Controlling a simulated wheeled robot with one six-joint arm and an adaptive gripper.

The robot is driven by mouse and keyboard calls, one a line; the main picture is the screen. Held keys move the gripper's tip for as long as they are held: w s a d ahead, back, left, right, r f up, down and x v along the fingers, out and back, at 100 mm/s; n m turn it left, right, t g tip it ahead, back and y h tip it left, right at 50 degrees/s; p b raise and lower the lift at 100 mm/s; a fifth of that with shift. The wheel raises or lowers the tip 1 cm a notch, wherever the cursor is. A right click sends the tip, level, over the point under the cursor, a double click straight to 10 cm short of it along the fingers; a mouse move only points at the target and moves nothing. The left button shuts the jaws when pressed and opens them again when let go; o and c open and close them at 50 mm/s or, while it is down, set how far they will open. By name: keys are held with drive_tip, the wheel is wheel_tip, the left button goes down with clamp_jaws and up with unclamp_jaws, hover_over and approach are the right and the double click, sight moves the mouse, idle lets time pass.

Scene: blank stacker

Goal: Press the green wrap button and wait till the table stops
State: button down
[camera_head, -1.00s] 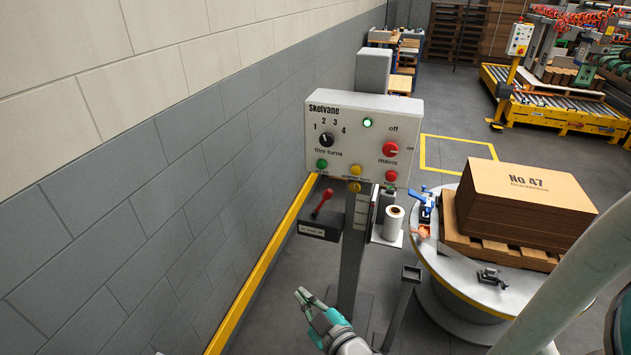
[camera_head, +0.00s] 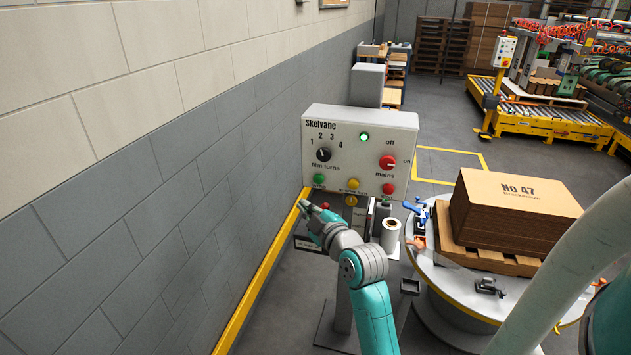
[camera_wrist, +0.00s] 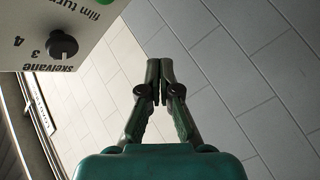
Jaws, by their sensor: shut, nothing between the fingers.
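The grey Skelvane control panel (camera_head: 345,145) stands on a post. The green button (camera_head: 319,179) is at its lower left, under the film turns dial (camera_head: 323,155). My gripper (camera_head: 304,207) is just below and left of the green button, apart from it, with its fingers shut and empty. In the wrist view my gripper (camera_wrist: 160,75) points towards the wall, and the panel (camera_wrist: 30,20) with its dial (camera_wrist: 62,44) is at the upper left. A green edge (camera_wrist: 105,2) shows at the top there. The round table (camera_head: 450,285) bears a pallet with a brown No 47 stack (camera_head: 515,205).
A lit green lamp (camera_head: 364,136), red mains knob (camera_head: 387,162), yellow button (camera_head: 353,184) and red button (camera_head: 388,188) share the panel. A white film roll (camera_head: 391,235) stands between panel and table. The block wall (camera_head: 150,190) is close on the left.

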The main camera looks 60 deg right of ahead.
sight(318, 179)
drive_tip(key=shift+d, duration=0.15)
drive_tip(key=shift+w+d, duration=0.5)
drive_tip(key=shift+d, duration=0.85)
drive_tip(key=shift+w+d, duration=0.45)
drive_tip(key=shift+d, duration=0.9)
drive_tip(key=shift+w+d, duration=0.5)
drive_tip(key=shift+d, duration=0.85)
drive_tip(key=shift+d, duration=0.1)
drive_tip(key=shift+w+d, duration=0.15)
drive_tip(key=shift+d, duration=0.15)
